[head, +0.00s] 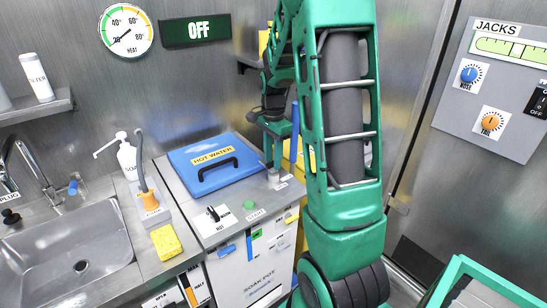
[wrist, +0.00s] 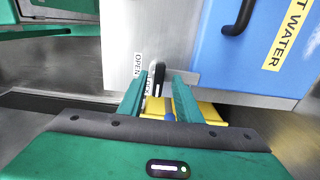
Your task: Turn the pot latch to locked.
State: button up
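The pot latch (wrist: 157,77) is a small dark lever with a pale stripe at the edge of the pot's metal top, seen in the wrist view. It lies between my gripper's two green fingers (wrist: 160,88), with gaps beside it, so the gripper looks open around it. An OPEN label (wrist: 138,66) sits left of the latch; a second label is partly hidden behind the lever. In the head view my gripper (head: 273,168) is low at the right edge of the soak pot (head: 252,272), and hides the latch. The pot's blue HOT WATER lid (head: 205,178) is down.
Left of the pot are a sink (head: 75,255), a soap bottle (head: 126,156) and a yellow sponge (head: 166,242). A black switch and green button (head: 249,205) are on the pot's front top. The wall sign (head: 197,31) reads OFF. A jacks panel (head: 495,80) is at right.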

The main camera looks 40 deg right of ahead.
notch_tip(320, 180, up, 11)
jog(key=shift+f, duration=0.15)
dwell(0.5)
dwell(0.5)
jog(key=s+a+f+n, duration=0.1)
jog(key=s+a+n, duration=0.2)
jog(key=s, duration=0.5)
jog(key=s+a+f+n, duration=0.1)
jog(key=s+a+n, duration=0.3)
jog(key=s, duration=0.5)
jog(key=s+a+f+n, duration=0.1)
jog(key=s+a+n, duration=0.3)
jog(key=s, duration=0.4)
jog(key=shift+s+n, duration=0.35)
jog(key=shift+n, duration=0.55)
